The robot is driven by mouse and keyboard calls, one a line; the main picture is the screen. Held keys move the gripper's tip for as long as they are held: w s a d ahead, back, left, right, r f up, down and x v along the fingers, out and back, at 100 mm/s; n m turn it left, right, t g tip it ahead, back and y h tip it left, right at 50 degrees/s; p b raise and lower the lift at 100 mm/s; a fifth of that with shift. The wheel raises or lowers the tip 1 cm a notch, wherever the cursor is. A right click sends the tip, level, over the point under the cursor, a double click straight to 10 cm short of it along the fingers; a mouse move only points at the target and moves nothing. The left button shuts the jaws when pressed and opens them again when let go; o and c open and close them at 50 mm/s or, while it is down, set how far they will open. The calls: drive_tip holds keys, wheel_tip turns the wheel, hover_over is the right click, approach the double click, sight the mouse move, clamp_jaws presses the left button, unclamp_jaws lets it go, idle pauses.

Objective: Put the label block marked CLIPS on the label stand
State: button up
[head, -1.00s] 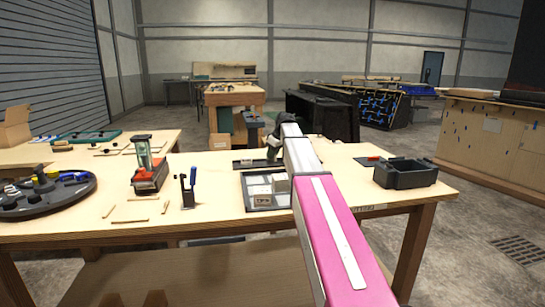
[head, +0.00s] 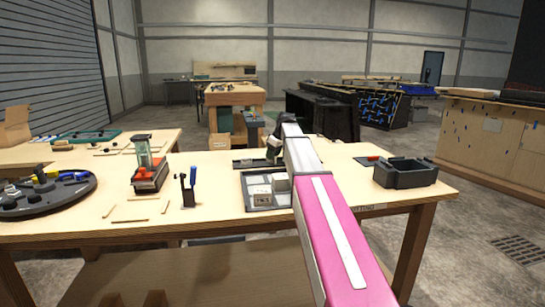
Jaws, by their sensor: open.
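My gripper (head: 272,153) hangs at the end of my pink and silver arm, over the back middle of the wooden table. It is small, dark and partly hidden by my arm, and I see nothing held in it. Pale blocks sit in a grey tray (head: 252,203) in front of it; one block (head: 281,182) stands at the tray's right side, close to my arm. The markings are too small to read, so I cannot tell which one says CLIPS. A dark flat piece (head: 243,166) lies behind the tray. I cannot tell whether it is the label stand.
A dark open bin (head: 405,174) stands at the table's right. At the left are a round dark turntable (head: 45,199) with small parts, a red-based device (head: 149,176) and a small holder with a blue-handled tool (head: 189,189).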

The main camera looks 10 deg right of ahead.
drive_tip(key=v, duration=1.1)
idle(1.0)
